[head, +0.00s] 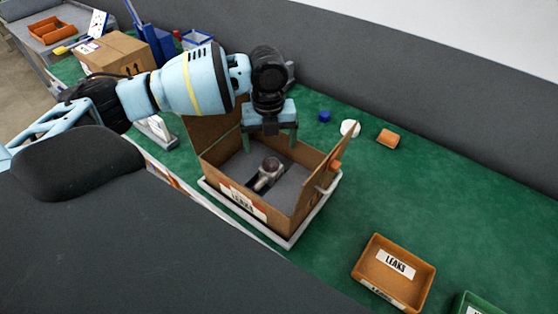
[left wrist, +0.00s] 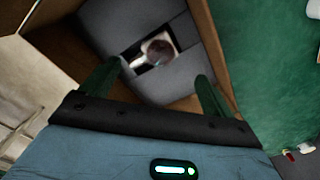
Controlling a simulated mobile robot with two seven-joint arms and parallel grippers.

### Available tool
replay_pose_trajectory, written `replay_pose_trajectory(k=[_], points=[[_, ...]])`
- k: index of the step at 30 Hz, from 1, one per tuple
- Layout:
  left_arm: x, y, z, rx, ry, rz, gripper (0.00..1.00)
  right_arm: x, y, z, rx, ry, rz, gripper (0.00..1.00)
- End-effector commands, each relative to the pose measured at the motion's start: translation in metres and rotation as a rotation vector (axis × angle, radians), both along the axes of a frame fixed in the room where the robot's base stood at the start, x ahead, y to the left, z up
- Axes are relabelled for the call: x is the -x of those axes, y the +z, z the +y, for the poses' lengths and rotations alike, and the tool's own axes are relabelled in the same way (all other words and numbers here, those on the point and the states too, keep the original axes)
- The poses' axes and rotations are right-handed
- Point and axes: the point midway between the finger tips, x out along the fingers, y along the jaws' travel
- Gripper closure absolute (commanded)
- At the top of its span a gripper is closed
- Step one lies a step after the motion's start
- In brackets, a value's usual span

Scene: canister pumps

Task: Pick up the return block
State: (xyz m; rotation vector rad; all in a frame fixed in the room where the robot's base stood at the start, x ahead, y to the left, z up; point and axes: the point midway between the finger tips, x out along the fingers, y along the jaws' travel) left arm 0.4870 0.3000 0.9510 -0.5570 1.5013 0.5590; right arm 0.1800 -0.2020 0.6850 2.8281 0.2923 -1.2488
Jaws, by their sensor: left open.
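An open cardboard box (head: 278,208) labelled LEAKS holds grey padding (head: 233,166) with a dark slot. A small pump-like item with a dark round top (head: 271,165) sits in the slot; it also shows in the left wrist view (left wrist: 158,52). No piece is marked as the return block, so I cannot tell which it is. My left gripper (head: 271,140) is open and empty above the far part of the box. In the left wrist view its green fingers (left wrist: 155,82) are spread, with the padding and the item beyond them. My right gripper is not in view.
The box stands on a white tray (head: 291,244) on the green table. A flap (head: 340,158) stands up at its right. A small orange block (head: 388,138), a white round piece (head: 350,128) and a blue cap (head: 324,116) lie behind. An orange LEAKS bin (head: 428,276) stands front right.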

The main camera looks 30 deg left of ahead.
Motion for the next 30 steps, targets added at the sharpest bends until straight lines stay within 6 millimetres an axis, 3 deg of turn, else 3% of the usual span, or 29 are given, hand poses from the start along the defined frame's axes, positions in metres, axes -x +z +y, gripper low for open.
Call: replay_pose_trajectory(k=[9, 17, 30], points=[[0.0, -0.016, 0.0, 0.0, 0.0, 0.003, 0.12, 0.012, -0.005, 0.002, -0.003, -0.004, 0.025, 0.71], [0.0, -0.028, 0.0, -0.001, 0.0, 0.001, 0.12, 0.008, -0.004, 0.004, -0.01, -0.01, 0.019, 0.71], [-0.001, -0.077, -0.002, -0.001, 0.0, 0.001, 0.12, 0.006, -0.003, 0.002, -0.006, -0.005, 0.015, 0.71]])
